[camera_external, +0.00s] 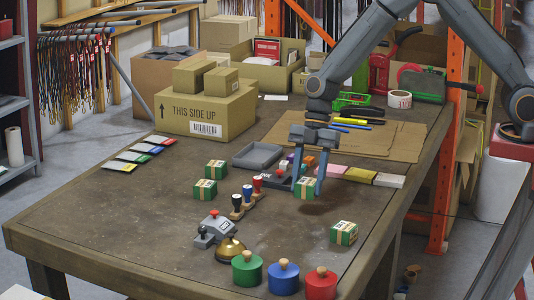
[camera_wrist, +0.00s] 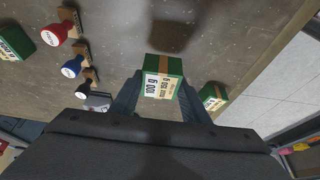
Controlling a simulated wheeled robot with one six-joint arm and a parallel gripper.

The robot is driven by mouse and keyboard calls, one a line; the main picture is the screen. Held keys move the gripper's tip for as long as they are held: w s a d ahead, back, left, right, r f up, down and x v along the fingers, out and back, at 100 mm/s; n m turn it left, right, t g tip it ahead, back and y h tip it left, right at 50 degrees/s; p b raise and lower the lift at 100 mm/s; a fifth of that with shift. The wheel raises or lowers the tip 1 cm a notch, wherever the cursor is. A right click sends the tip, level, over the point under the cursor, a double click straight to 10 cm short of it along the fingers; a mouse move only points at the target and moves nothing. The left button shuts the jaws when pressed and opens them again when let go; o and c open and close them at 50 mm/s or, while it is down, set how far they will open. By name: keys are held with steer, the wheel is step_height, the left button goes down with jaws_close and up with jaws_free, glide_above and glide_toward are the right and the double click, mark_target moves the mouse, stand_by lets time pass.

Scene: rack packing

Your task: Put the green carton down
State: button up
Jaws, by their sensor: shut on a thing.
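My gripper (camera_external: 308,186) is shut on a green carton (camera_external: 302,189) with a tan tape band and a white printed label. In the wrist view the held carton (camera_wrist: 164,76) sits between the fingertips (camera_wrist: 160,92). A dark shadow lies on the table a little apart from it, so it appears to hang just above the table; the exact gap cannot be told. Similar green cartons stand at the back left (camera_external: 215,169), at the left (camera_external: 205,190) and at the front right (camera_external: 343,233).
A grey device with a brass bell (camera_external: 230,250) and green, blue and red knobbed pots (camera_external: 283,278) are in front. A grey tray (camera_external: 258,155) lies behind. Bare table (camera_external: 290,232) lies between the stamps and the front-right carton.

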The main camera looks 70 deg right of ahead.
mark_target(306, 214)
steer(key=shift+f+p, duration=0.6)
steer(key=shift+f, duration=2.1)
steer(key=shift+f, duration=0.15)
steer(key=o, duration=1.1)
steer(key=shift+r, duration=0.35)
steer(key=b+v, duration=0.3)
steer(key=v, duration=0.9)
steer(key=s+d+m+h, duration=0.4)
steer(key=s+d+m, duration=1.4)
steer(key=s, duration=0.5)
steer(key=shift+d+f+t, duration=0.3)
steer(key=shift+d+f, duration=0.15)
steer(key=shift+d, duration=0.3)
